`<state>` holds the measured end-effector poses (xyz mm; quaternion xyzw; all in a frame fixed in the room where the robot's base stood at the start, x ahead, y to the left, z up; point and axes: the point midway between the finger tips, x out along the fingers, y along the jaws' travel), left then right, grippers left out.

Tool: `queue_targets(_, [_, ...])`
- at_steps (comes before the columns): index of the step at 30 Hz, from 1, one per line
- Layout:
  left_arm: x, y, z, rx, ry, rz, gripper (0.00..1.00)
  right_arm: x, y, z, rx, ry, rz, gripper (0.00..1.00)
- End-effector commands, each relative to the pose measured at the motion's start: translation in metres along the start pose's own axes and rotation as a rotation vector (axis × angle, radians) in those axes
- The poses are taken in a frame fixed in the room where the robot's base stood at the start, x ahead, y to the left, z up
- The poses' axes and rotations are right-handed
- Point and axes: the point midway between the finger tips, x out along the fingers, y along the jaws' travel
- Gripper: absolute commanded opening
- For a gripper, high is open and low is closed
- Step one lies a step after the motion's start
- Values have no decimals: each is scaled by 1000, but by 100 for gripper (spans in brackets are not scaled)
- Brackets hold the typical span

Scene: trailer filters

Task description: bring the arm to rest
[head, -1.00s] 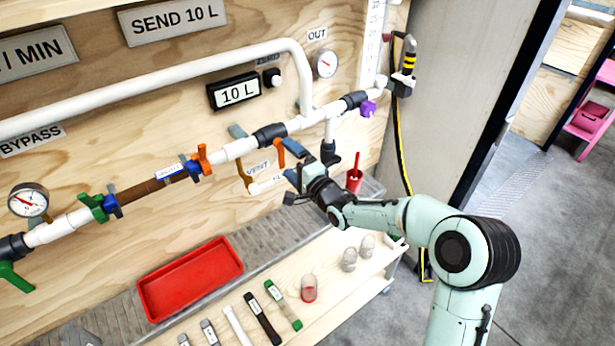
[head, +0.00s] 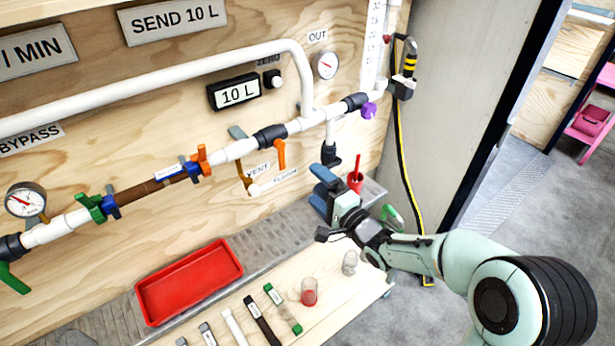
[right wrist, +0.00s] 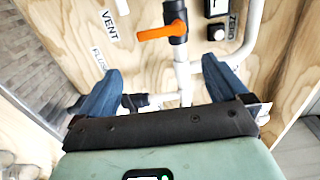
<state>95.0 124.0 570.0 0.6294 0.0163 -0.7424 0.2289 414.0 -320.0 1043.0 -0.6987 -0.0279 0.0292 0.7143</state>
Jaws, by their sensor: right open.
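My right gripper (head: 322,190) is open, with blue fingers, in front of the lower part of the panel in the head view. The orange handle (head: 281,153) also shows in the head view, clear of the gripper. My left gripper is not in view.
A red tray (head: 190,283) lies on the ledge below the pipes. Several filter cartridges (head: 262,318) and clear cups (head: 309,291) lie on the wooden bench. A black and yellow cable (head: 401,150) hangs at the panel's right edge. Open floor (head: 560,225) lies to the right.

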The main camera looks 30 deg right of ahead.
Motion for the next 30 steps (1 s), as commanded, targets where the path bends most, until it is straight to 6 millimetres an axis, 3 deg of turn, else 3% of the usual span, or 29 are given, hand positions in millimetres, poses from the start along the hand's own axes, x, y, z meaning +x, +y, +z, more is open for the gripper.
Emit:
queue_targets(7, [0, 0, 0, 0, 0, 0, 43, 1, 4, 0, -1, 2, 8, 100])
queue_targets(11, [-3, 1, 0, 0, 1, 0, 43, 3, 42, -1, -20, 18, 91, 100])
queue_targets(14, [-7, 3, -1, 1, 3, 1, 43, 3, 103, 5, -68, 19, 231, 100])
queue_targets(16, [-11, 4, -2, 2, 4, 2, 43, -3, 155, 16, -116, -3, 358, 100])
queue_targets(20, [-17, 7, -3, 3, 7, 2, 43, -30, 246, 49, -223, -103, 599, 100])
queue_targets(24, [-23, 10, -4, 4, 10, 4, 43, -80, 329, 96, -346, -295, 840, 100])
queue_targets(27, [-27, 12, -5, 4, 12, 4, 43, -128, 376, 132, -433, -478, 992, 100])
queue_targets(30, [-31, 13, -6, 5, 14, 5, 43, -181, 409, 165, -510, -680, 1110, 100])
